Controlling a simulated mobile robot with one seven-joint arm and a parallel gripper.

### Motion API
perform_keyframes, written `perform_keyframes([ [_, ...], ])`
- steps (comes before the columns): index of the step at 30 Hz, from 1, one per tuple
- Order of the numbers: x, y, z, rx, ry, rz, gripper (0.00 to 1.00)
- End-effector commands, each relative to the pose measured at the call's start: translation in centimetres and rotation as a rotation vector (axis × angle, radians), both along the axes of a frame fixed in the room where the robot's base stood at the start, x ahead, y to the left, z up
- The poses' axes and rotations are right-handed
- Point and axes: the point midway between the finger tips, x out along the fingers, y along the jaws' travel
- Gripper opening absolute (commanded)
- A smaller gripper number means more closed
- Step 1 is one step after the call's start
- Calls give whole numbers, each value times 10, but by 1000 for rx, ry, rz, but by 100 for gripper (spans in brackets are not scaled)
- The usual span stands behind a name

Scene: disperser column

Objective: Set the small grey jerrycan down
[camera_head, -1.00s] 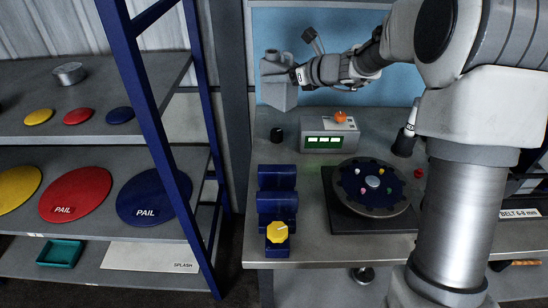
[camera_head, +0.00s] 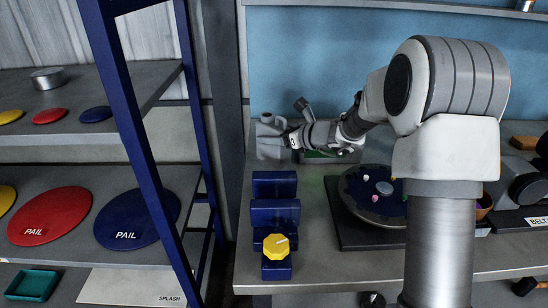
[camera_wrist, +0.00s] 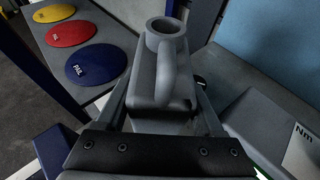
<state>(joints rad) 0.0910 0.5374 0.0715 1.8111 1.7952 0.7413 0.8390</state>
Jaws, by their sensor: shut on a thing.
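The small grey jerrycan (camera_head: 271,140) is upright in my gripper (camera_head: 290,141), at the back left of the workbench (camera_head: 300,255). In the wrist view the jerrycan (camera_wrist: 165,75) shows its round open neck and its handle, between the two fingers of my gripper (camera_wrist: 165,112). My gripper is shut on it. The base of the jerrycan is low over the bench's back left corner. I cannot tell whether it touches the bench top.
Blue blocks (camera_head: 274,186) and a yellow knob (camera_head: 275,244) stand at the bench's front left. A round dark turntable (camera_head: 372,205) is to the right. A grey box with a green display (camera_head: 318,154) is behind my gripper. A shelf rack (camera_head: 150,150) stands left.

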Motion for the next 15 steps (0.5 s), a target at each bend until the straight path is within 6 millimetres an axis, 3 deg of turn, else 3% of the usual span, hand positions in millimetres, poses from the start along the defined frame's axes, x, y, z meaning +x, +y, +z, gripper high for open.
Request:
perform_keyframes([
  [12,0,1,-45,2,0,1,0],
  [15,0,0,-45,1,-2,0,0],
])
